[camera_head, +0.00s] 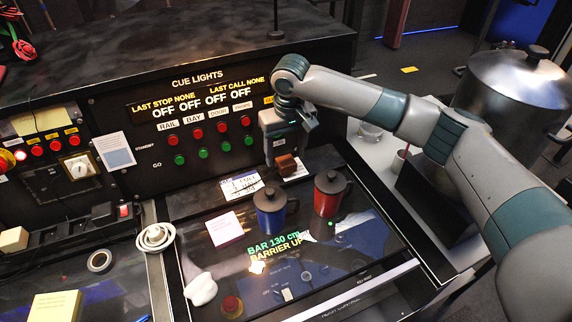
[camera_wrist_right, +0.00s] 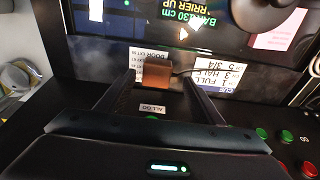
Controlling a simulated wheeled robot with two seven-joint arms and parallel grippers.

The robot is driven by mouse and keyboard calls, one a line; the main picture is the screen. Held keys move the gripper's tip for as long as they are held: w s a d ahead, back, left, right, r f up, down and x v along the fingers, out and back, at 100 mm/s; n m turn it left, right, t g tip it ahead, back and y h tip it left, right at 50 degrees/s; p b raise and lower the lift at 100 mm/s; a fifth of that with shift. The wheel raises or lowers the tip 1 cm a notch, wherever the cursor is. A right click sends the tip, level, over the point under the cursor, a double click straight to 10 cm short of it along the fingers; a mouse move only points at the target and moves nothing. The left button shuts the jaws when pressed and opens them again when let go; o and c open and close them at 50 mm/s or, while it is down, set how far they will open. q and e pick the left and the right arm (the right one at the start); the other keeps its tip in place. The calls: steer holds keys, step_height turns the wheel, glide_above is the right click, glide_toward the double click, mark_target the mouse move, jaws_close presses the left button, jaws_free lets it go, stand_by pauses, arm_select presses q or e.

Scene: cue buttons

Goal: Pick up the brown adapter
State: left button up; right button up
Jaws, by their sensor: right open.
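The brown adapter (camera_head: 286,165) is a small brown block at the back of the desk, against the foot of the cue lights panel. In the right wrist view, the adapter (camera_wrist_right: 157,71) shows between the ends of the two fingers, with a gap on each side and a dark cable running right from it. My right gripper (camera_head: 284,149) is open and points down just above the adapter in the head view. The fingers (camera_wrist_right: 159,82) also show in the right wrist view. I cannot tell how far the tips reach down beside it. My left gripper is not in view.
A blue mug (camera_head: 269,215) and a red mug (camera_head: 329,196) with dark lids stand in front of the adapter. A printed card (camera_head: 240,186) lies left of it. The cue lights panel (camera_head: 150,115) with red and green buttons rises behind. A large metal pot (camera_head: 510,85) stands right.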

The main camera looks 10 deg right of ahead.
mark_target(286, 160)
steer(key=f+p, duration=0.1)
steer(key=f, duration=0.1)
steer(key=w+f, duration=0.1)
steer(key=shift+d+f+p, duration=0.2)
steer(key=shift+f+p, duration=0.15)
steer(key=shift+f, duration=0.4)
steer(key=c, duration=1.2)
steer(key=shift+r, duration=0.15)
